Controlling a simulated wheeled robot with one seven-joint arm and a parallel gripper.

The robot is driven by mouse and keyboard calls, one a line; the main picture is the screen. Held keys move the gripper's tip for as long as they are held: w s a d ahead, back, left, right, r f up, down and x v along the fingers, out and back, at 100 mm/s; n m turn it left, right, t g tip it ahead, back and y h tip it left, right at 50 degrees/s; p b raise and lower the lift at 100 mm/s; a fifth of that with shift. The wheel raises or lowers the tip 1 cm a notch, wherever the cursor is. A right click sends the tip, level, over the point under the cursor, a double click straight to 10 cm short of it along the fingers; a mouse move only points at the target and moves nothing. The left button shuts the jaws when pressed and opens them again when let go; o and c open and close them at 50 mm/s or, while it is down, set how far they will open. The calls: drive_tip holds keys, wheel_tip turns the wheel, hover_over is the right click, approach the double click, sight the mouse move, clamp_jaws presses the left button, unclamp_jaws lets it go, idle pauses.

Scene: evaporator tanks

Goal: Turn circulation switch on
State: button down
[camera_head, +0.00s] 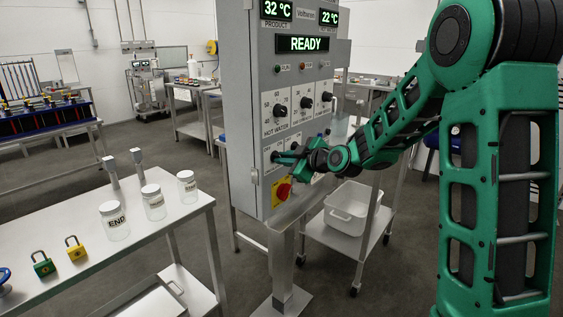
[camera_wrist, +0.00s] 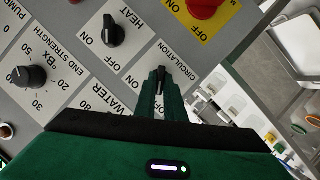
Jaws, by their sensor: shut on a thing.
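The circulation switch (camera_wrist: 161,73) is a small dark knob on the grey control panel, on a white plate lettered CIRCULATION with ON and OFF marks. In the wrist view my gripper (camera_wrist: 159,84) is shut on this switch, its narrow green fingers pointing at the panel. The fingers hide most of the knob, so I cannot tell clearly which mark it points to. In the head view my gripper (camera_head: 278,157) reaches the lower part of the panel from the right, and the switch is hidden there.
The black heat switch (camera_wrist: 112,32) and a red main knob (camera_head: 283,190) on a yellow plate are close by. Above are dials and a READY display (camera_head: 303,44). A bench (camera_head: 150,222) with jars and padlocks stands left; a cart with a white bin (camera_head: 347,207) stands right.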

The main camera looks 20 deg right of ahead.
drive_tip(key=m+g+y, duration=0.1)
drive_tip(key=m+y, duration=0.1)
drive_tip(key=m, duration=0.1)
drive_tip(key=m+g+y, duration=0.1)
drive_tip(key=m+y, duration=0.1)
drive_tip(key=m, duration=0.2)
drive_tip(key=d+m+g+y, duration=0.1)
drive_tip(key=m+g+y, duration=0.1)
drive_tip(key=m, duration=0.2)
drive_tip(key=shift+w+f, duration=0.15)
drive_tip(key=shift+w, duration=0.15)
idle(0.7)
drive_tip(key=c, duration=1.8)
unclamp_jaws()
drive_tip(key=shift+c, duration=0.2)
drive_tip(key=v, duration=1)
drive_tip(key=shift+d, duration=0.5)
